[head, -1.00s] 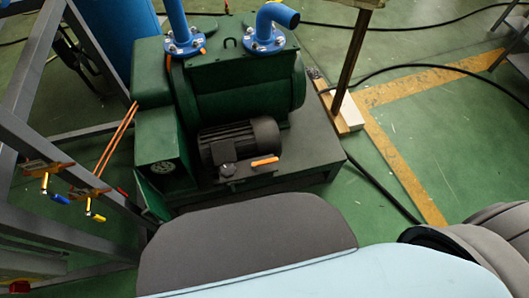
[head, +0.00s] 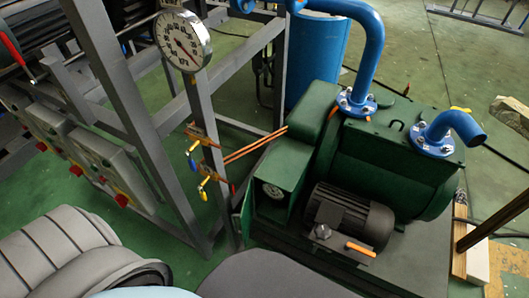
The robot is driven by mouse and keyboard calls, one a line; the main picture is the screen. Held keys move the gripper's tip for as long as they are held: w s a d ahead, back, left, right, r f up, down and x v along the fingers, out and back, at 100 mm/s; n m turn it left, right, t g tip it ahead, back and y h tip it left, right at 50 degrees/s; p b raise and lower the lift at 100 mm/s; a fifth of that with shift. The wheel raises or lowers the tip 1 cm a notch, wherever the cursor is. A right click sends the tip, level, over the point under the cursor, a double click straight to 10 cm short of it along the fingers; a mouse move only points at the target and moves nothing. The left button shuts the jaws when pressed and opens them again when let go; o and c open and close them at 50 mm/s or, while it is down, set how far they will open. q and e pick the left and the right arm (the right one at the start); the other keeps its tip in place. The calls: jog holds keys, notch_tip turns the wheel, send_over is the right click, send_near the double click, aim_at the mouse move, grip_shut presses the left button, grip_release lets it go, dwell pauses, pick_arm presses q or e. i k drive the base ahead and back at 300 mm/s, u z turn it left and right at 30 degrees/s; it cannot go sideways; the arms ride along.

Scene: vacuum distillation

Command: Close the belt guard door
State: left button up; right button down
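The dark green pump unit (head: 385,170) stands on the floor at the right of the head view. The green belt guard box (head: 285,165) is on its left side, and a round slotted part (head: 272,191) shows in its near face. A thin green panel (head: 247,214), which looks like the belt guard door, stands out at the box's left edge, so the door appears open. Its lower part and hinge are hard to make out. Neither of my grippers is in view.
A grey metal frame (head: 128,95) with a round gauge (head: 183,40) and small valves (head: 203,190) stands close left of the pump. Control boxes with red knobs (head: 95,155) are at far left. A black motor (head: 348,215) sits in front of the pump. A wooden post (head: 490,222) stands at right.

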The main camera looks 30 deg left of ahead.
aim_at(246, 217)
jog(key=z, duration=2)
jog(key=k, duration=1.2)
jog(key=u, duration=3.35)
jog(key=k, duration=0.6)
jog(key=z, duration=1.2)
jog(key=i, duration=0.9)
jog(key=u, duration=0.05)
